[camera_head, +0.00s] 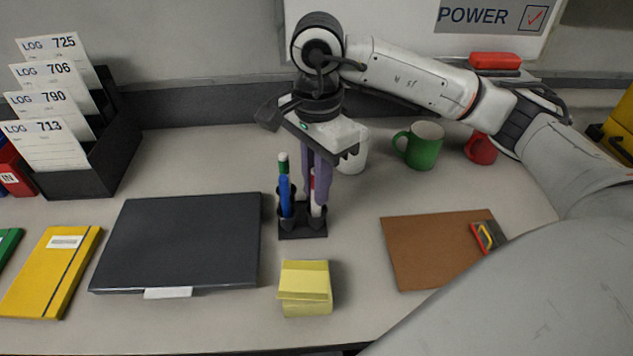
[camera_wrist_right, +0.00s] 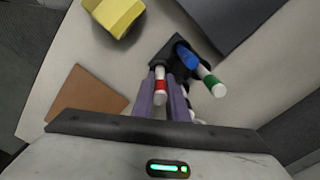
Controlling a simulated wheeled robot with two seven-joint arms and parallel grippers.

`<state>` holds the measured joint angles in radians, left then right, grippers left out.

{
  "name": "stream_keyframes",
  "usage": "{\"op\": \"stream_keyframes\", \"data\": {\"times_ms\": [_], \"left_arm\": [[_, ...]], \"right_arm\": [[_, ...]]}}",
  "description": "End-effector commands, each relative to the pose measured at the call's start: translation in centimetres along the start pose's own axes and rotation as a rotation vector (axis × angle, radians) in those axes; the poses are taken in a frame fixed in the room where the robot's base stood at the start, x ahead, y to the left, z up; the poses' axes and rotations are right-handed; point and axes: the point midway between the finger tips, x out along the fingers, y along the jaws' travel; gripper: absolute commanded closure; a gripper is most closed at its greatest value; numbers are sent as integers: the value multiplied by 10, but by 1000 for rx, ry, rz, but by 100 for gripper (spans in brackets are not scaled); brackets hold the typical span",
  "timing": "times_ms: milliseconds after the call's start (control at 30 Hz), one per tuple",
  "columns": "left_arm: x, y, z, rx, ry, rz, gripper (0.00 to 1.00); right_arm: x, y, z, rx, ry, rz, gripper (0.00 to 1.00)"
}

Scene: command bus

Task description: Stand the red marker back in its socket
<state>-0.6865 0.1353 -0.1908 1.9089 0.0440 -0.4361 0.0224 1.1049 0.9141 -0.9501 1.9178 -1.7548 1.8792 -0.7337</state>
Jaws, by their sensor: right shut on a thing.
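The red marker (camera_head: 315,207), white-bodied with a red band, stands roughly upright between the purple fingers of my right gripper (camera_head: 320,192). The wrist view shows the red marker (camera_wrist_right: 160,86) between both fingers (camera_wrist_right: 161,98), its top towards the camera. Its lower end is at the right side of the dark marker holder (camera_head: 303,233); I cannot tell how deep it sits in the socket. A blue marker (camera_head: 285,196) and a green-topped marker (camera_head: 283,163) stand in the holder to the left. My left gripper is not in view.
Yellow sticky notes (camera_head: 305,285) lie in front of the holder and a dark closed laptop or folder (camera_head: 180,240) to its left. A brown clipboard (camera_head: 425,245) lies right. A white mug (camera_head: 354,152), green mug (camera_head: 424,146) and red mug (camera_head: 480,150) stand behind.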

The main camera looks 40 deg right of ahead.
Motion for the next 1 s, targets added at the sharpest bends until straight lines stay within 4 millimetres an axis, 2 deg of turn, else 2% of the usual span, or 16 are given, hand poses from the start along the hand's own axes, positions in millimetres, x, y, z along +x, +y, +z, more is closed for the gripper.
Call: {"op": "stream_keyframes", "data": {"times_ms": [67, 100, 200, 567, 767, 800, 1000], "left_arm": [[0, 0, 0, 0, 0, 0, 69], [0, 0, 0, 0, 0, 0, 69], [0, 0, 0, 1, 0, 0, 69], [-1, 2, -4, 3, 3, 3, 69], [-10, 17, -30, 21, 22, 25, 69], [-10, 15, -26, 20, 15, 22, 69], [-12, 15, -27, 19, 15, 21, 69]], "right_arm": [[0, 0, 0, 0, 0, 0, 100], [0, 0, 0, 0, 0, 0, 82], [0, 0, 0, 0, 0, 0, 65], [0, 0, 0, 0, 0, 0, 65], [0, 0, 0, 0, 0, 0, 65], [-14, -1, 0, 0, -1, -5, 65], [-62, -1, 0, 0, 0, -5, 65]]}}
